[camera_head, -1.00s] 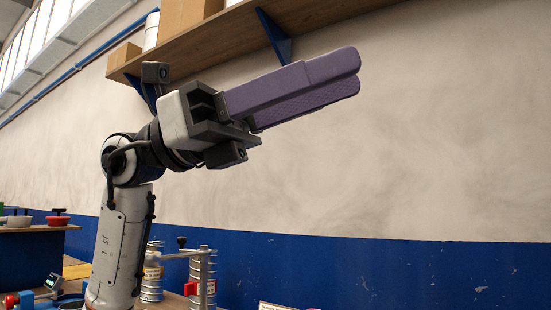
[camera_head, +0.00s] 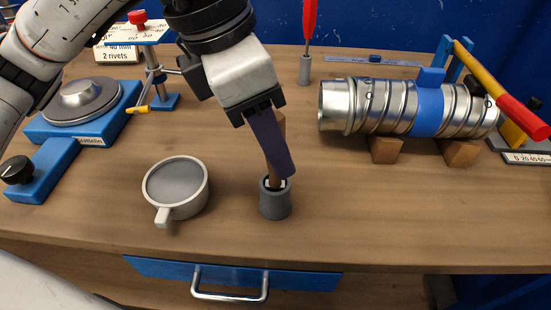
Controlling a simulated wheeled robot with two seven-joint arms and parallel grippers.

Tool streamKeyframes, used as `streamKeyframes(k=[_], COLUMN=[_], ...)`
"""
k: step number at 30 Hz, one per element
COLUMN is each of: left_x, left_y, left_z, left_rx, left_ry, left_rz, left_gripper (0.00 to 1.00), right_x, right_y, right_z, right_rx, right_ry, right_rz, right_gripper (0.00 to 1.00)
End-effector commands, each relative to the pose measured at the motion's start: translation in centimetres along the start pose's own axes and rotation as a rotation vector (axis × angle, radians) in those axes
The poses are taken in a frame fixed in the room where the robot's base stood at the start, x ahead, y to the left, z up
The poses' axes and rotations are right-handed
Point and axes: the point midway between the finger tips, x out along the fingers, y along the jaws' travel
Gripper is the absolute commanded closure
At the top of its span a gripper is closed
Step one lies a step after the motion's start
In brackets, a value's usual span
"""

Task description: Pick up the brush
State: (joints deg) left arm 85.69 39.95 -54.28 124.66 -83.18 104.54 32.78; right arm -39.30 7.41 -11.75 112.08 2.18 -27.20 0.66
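The brush (camera_head: 281,124) shows as a wooden handle standing upright in a small dark grey holder (camera_head: 275,204) near the front middle of the table. Part of the handle shows behind the purple finger, and a bit shows just above the holder's mouth. The bristle end is hidden in the holder. My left gripper (camera_head: 285,174) points down at the handle. Its purple finger covers much of the handle, with the tip just above the holder rim. The other finger is hidden, so I cannot tell whether it grips the handle. My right gripper is not in view.
A grey round cup (camera_head: 176,186) stands left of the holder. A spiral metal duct (camera_head: 395,106) lies on wooden blocks at right. A blue turntable tool (camera_head: 85,115) is at left, and a red-handled tool (camera_head: 309,32) stands behind. The table front is clear above a blue drawer (camera_head: 230,275).

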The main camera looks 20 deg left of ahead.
Motion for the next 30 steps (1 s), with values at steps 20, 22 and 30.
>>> streamKeyframes(k=[20,22,30], left_x=[5.1,5.1,5.0], left_y=[0.2,0.2,0.2], left_z=[0.2,0.2,0.2], left_rx=[0.002,0.002,0.002], left_ry=[-0.002,-0.002,-0.002], left_rz=[-0.001,-0.001,-0.001], left_gripper=[0.64,0.76,1.0], right_x=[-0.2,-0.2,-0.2], right_y=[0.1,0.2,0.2], right_z=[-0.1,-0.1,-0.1], right_rx=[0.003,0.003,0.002], right_ry=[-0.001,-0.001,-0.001], right_rz=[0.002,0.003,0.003], right_gripper=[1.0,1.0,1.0])
